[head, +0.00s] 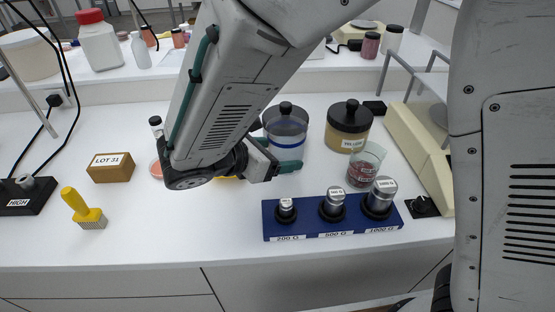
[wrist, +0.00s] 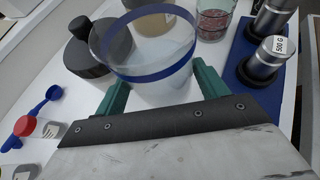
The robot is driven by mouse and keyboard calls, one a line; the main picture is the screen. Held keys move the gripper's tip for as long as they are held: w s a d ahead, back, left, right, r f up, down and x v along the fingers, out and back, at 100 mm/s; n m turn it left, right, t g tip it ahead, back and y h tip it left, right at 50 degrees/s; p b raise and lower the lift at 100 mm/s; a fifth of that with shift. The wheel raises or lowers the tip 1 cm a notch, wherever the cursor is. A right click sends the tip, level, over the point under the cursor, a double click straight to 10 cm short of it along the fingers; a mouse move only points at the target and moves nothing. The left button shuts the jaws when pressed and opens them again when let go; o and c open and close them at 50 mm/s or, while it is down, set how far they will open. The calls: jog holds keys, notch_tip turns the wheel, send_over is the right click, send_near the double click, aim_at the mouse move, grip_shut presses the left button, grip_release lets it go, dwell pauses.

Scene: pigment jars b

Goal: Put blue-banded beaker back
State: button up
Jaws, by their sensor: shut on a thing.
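The blue-banded beaker (head: 288,144) is clear glass with a blue band; in the head view it is among the jars at the middle of the bench. In the wrist view the beaker (wrist: 150,77) stands between the two green fingers of my gripper (wrist: 160,92), which is shut on it. The inside looks clear. My gripper (head: 284,166) reaches it from the left in the head view, and my arm hides part of the bench there. I cannot tell whether the beaker's base touches the bench.
A dark-lidded jar (head: 286,110) is just behind the beaker. A blue weight block (head: 330,229) is in front. Free bench lies at front left, past a yellow brush (head: 84,208).

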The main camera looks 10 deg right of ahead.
jog(key=shift+f, duration=2)
jog(key=shift+s+f, duration=0.1)
jog(key=o, duration=1.2)
jog(key=v, duration=1.2)
jog(key=shift+d, duration=0.1)
